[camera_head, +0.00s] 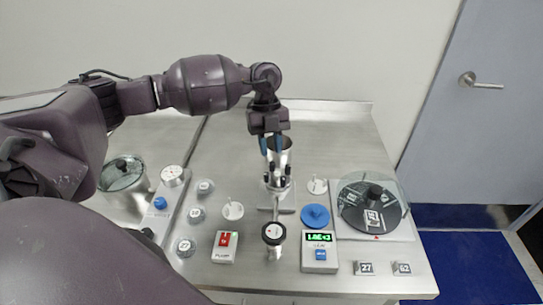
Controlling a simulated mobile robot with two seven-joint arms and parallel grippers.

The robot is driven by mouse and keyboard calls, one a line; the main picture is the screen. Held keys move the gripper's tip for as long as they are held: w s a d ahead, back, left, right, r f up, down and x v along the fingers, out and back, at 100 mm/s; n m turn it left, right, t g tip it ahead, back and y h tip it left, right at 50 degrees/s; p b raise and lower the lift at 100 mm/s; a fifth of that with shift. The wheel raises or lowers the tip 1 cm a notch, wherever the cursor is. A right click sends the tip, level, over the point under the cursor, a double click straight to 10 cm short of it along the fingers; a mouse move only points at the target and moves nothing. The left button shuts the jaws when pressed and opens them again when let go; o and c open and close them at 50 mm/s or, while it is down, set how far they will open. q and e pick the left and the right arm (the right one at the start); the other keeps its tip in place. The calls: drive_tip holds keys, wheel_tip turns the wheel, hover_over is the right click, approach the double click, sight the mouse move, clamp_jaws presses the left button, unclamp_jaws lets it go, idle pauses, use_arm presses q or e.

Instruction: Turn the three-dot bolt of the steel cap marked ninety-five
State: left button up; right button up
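My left gripper (271,145) points down at the upper part of an upright steel cylinder (284,160). Its two blue fingertips are apart at the cylinder's rim; I cannot tell if they touch it. Black bolts (286,181) stand around the cylinder's lower part; their dots are too small to read. No marking of ninety-five is readable. Small round steel caps with labels stand to the left: one at the back (205,187), one in the middle (196,213), one in front (185,247). My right gripper is not seen.
A red-switch box (226,246), a black-topped gauge (273,233), a green-display box (320,250) and a blue disc (315,216) stand in front. A clear-covered black dish (372,205) is at right, a lidded pot (123,173) at left. The steel table's back is clear.

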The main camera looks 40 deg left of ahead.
use_arm(q)
drive_tip(key=v, duration=0.7)
drive_tip(key=shift+r, duration=0.25)
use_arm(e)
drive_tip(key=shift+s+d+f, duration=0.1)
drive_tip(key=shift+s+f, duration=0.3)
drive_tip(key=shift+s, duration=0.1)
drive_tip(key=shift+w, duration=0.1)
